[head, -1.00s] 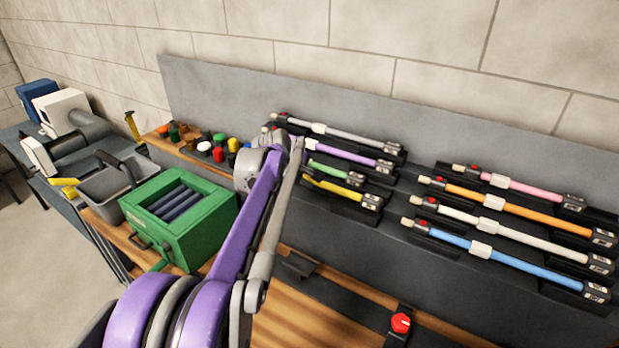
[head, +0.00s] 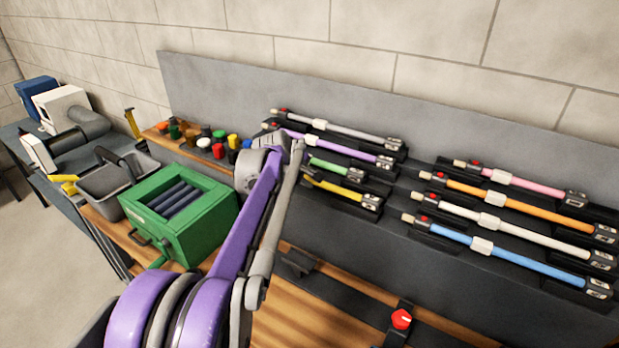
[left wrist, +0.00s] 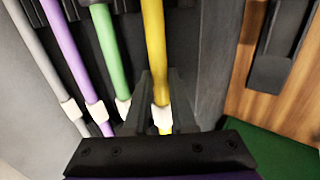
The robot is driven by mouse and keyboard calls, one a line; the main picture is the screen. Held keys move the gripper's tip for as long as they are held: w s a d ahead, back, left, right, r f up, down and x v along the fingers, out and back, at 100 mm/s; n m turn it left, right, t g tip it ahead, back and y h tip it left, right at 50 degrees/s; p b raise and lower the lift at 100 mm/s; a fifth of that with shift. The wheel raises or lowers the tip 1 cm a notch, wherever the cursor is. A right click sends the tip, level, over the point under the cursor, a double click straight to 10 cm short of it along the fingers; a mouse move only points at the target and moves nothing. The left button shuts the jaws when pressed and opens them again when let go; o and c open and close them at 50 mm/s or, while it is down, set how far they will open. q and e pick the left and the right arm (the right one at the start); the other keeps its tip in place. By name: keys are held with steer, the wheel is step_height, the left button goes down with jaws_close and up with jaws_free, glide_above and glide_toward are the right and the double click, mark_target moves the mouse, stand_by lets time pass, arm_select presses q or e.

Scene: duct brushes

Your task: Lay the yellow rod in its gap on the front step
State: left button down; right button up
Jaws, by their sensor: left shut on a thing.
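The yellow rod (head: 342,190) lies along the front step (head: 395,225) of the left rack in the head view, its dark right end block at the black holder there. My arm hides its left part. In the left wrist view the yellow rod (left wrist: 153,45) runs down between the dark fingers of my left gripper (left wrist: 162,100), which is shut on it near its white collar (left wrist: 162,118). I cannot tell whether the rod is fully seated. The green rod (head: 328,167) lies just behind it. My right gripper is not in view.
Purple (head: 345,150) and grey (head: 345,131) rods lie on the steps behind. Pink, orange, white and blue rods (head: 525,262) fill the right rack. A green box (head: 180,228) stands left of my arm. A red knob (head: 401,319) is at the front.

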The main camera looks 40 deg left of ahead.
arm_select(q)
steer(key=shift+f, duration=0.3)
steer(key=c, duration=0.7)
jaws_free()
steer(key=shift+o, duration=0.2)
steer(key=v, duration=1.1)
steer(key=shift+d, duration=0.15)
